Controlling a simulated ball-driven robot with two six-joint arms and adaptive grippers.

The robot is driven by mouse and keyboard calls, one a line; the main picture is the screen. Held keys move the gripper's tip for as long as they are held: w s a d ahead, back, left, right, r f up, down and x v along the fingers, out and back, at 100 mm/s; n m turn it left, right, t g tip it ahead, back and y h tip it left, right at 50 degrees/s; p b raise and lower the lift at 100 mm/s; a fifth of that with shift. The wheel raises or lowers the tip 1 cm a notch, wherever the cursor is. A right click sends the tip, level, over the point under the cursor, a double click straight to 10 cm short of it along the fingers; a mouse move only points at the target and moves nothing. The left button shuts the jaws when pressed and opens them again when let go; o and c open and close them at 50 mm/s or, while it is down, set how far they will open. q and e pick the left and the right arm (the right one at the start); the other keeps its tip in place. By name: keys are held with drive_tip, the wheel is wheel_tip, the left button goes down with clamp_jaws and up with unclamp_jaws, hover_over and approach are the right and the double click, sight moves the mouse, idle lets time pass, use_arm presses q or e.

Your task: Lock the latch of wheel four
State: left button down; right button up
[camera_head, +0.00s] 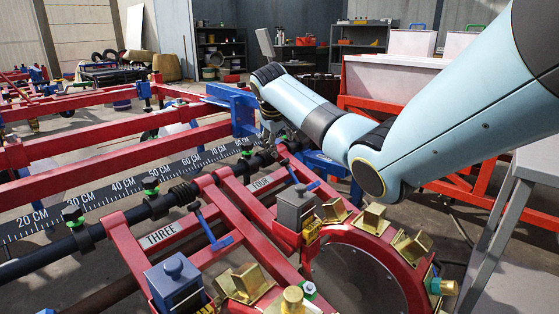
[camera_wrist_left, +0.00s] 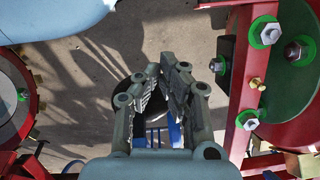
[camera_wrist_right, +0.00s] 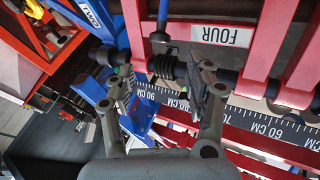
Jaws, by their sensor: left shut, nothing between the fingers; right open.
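The FOUR label (camera_head: 261,183) sits on the red wheel-four frame (camera_head: 235,195) in the head view, and it shows in the right wrist view (camera_wrist_right: 222,36). A blue latch lever (camera_head: 302,183) with a grey end lies beside the label; its blue shaft (camera_wrist_right: 163,14) shows above the dark bar (camera_wrist_right: 222,76) in the right wrist view. My right gripper (camera_wrist_right: 163,88) is open, its fingers spread near the bar, the lever above them in that picture. In the head view it is small (camera_head: 271,132) and partly hidden. My left gripper (camera_wrist_left: 160,82) is shut and empty over the floor.
A centimetre ruler (camera_head: 125,185) runs along the red frame. The wheel-three frame (camera_head: 150,245) with its own blue lever (camera_head: 212,232) is beside wheel four. Wheel four (camera_head: 355,280) has brass cups around its rim. A grey table (camera_head: 515,225) stands at right.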

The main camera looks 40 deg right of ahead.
sight(283, 164)
drive_tip(key=b+x, duration=0.4)
drive_tip(key=x, duration=0.4)
drive_tip(key=shift+s+a+f+b, duration=0.1)
drive_tip(key=shift+f+b, duration=0.15)
drive_tip(key=shift+b, duration=0.05)
drive_tip(key=shift+w+d+f+b, duration=0.25)
drive_tip(key=shift+f+b, duration=0.1)
use_arm(q)
drive_tip(key=w+d+r+t, duration=0.2)
drive_tip(key=w+r+t, duration=0.1)
drive_tip(key=w, duration=0.1)
drive_tip(key=shift+w+d+r+h, duration=0.15)
drive_tip(key=shift+w+r+h, duration=0.15)
drive_tip(key=shift+w+r, duration=0.1)
use_arm(e)
drive_tip(key=shift+d, duration=0.1)
clamp_jaws()
